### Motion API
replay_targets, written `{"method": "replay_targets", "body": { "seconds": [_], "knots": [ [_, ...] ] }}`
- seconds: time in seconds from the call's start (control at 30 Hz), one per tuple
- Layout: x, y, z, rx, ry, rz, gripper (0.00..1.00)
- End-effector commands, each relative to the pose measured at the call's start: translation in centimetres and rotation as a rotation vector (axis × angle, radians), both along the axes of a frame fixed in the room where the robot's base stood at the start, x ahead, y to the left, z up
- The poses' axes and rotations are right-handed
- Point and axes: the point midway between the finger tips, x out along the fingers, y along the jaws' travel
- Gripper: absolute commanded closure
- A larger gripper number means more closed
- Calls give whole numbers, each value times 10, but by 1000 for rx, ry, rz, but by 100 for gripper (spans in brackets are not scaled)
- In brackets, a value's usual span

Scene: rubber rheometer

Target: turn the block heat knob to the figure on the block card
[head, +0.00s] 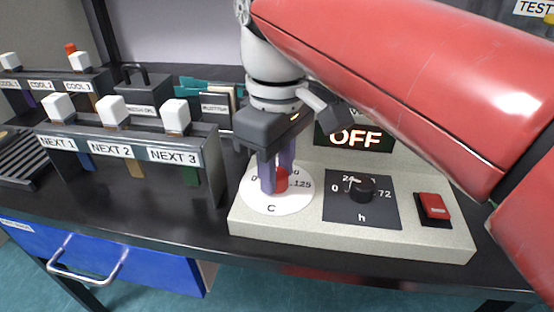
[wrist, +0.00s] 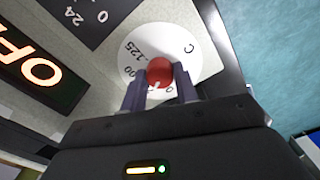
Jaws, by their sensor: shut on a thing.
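The red knob (wrist: 159,71) sits at the middle of a round white dial marked C (head: 271,207), with figures including 0 and 125 around it. My gripper (head: 277,178) reaches down from above with its two fingers on either side of the knob, shut on it. In the head view the fingers hide most of the knob and part of the scale. In the wrist view the gripper (wrist: 160,88) holds the knob between its fingertips, and the figures on one side are partly covered. I cannot read the pointer exactly. No block card is readable in these frames.
Beside the dial is a black knob (head: 360,188) on a dark panel marked h, then a red rocker switch (head: 434,207). Behind is a display reading OFF (head: 355,138). A rack labelled NEXT 1 to NEXT 3 (head: 113,150) stands close on the left.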

Motion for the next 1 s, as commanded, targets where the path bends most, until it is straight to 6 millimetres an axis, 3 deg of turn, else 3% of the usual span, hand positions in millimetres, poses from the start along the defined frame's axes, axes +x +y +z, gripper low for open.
{"method": "replay_targets", "body": {
  "seconds": [0.6,1.0],
  "knots": [
    [0,0,0,1,-2,-580,93],
    [0,0,0,1,-1,-845,93]
  ]
}}
